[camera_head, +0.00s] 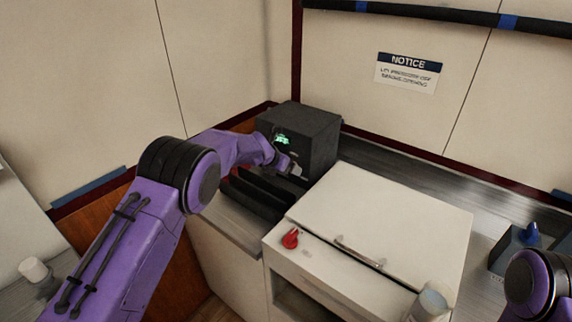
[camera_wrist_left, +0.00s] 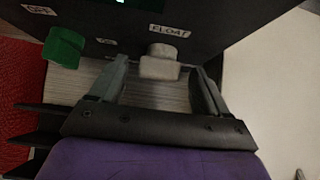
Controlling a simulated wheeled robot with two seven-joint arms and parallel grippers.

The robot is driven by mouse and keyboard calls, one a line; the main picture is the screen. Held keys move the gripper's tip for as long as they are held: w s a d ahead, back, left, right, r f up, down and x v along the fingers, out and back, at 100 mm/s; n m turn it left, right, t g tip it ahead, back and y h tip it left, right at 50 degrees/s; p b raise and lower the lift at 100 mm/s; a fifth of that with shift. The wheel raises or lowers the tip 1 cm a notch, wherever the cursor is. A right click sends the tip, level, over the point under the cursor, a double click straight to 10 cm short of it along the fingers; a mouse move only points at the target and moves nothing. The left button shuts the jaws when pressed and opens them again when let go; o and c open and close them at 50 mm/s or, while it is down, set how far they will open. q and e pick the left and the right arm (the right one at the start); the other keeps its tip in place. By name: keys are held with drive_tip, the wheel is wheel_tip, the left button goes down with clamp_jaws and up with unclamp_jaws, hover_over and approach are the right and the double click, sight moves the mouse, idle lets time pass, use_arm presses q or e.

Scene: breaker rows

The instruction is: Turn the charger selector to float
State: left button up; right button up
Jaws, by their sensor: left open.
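The dark charger box (camera_head: 310,135) stands on the back counter with a lit green display (camera_head: 282,139). In the left wrist view its dark front (camera_wrist_left: 190,20) carries a FLOAT label (camera_wrist_left: 169,31), an OFF label (camera_wrist_left: 38,9) at far left and a smaller unreadable label between. A pale grey knob (camera_wrist_left: 160,62) sits just below FLOAT. My left gripper (camera_wrist_left: 160,75) is open, one finger on each side of this knob, with visible gaps. In the head view, the left gripper (camera_head: 294,171) is at the box's front, partly hidden by my arm. My right gripper is out of view.
A green piece (camera_wrist_left: 65,47) is left of the gripper, and a red surface (camera_wrist_left: 22,90) lies further left. A white cabinet (camera_head: 385,215) with a red knob (camera_head: 290,239) stands right of the charger. A blue-topped grey box (camera_head: 530,236) is at far right.

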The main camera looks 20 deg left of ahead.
use_arm(q)
drive_tip(key=shift+c, duration=0.3)
drive_tip(key=c, duration=1)
drive_tip(key=shift+a, duration=0.1)
drive_tip(key=shift+w+a+f+n+g+h+b, duration=0.15)
drive_tip(key=shift+n+g+h+b, duration=0.1)
drive_tip(key=shift+n+h+b, duration=0.4)
drive_tip(key=shift+s+a+n+g+h+b, duration=0.1)
drive_tip(key=shift+a+n+g+h+b, duration=0.2)
drive_tip(key=shift+h+b, duration=0.7)
drive_tip(key=shift+w+a+f+n+g+h+b, duration=0.15)
drive_tip(key=shift+n+h+b, duration=0.45)
drive_tip(key=shift+h, duration=0.35)
drive_tip(key=shift+r, duration=0.1)
drive_tip(key=shift+d, duration=0.1)
drive_tip(key=o, duration=1.1)
drive_tip(key=shift+c, duration=0.2)
